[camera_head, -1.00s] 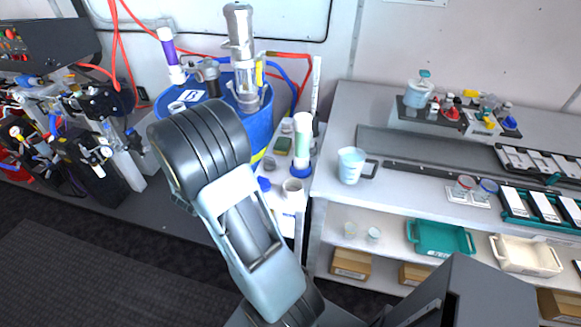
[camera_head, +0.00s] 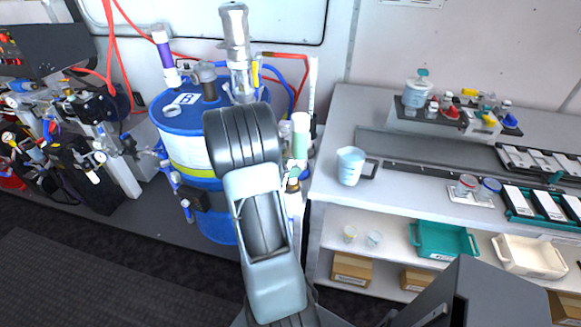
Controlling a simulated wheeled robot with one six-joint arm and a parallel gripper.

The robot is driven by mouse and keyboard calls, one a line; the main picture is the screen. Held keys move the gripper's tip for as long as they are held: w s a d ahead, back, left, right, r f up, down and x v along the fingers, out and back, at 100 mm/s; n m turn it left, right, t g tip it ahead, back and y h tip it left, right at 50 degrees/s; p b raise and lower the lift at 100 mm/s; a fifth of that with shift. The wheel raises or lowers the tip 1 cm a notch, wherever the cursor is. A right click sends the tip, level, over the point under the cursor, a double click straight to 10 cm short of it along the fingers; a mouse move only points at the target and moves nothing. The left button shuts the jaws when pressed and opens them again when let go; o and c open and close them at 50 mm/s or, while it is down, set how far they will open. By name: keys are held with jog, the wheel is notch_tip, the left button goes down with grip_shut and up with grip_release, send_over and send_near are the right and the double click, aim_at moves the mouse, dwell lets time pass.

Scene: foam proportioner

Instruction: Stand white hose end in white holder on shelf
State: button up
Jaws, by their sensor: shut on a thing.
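My arm reaches up the middle of the head view, and its links hide my gripper, so I cannot see the jaws or what is in them. The narrow white shelf (camera_head: 294,207) stands between the blue drum and the bench, mostly behind my arm. A small dark and amber item shows at the arm's right edge over this shelf; I cannot tell what it is. The round white holder on the shelf is not clearly visible behind the arm. I cannot make out the white hose end.
The blue drum (camera_head: 182,117) stands left of my arm, with valves on its side and a clear pump cylinder (camera_head: 236,50) above. A white and green cylinder (camera_head: 301,135) stands at the shelf's back. The bench (camera_head: 338,190) at right carries a jug (camera_head: 350,166).

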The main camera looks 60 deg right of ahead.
aim_at(290, 180)
jog(key=shift+f+b, duration=1.6)
jog(key=shift+f, duration=0.65)
jog(key=shift+w+a+f+b, duration=0.1)
jog(key=shift+f+b, duration=0.3)
jog(key=shift+f, duration=0.2)
jog(key=o, duration=0.8)
jog(key=shift+a, duration=0.1)
jog(key=p+v, duration=0.4)
jog(key=v, duration=0.7)
jog(key=shift+p, duration=0.4)
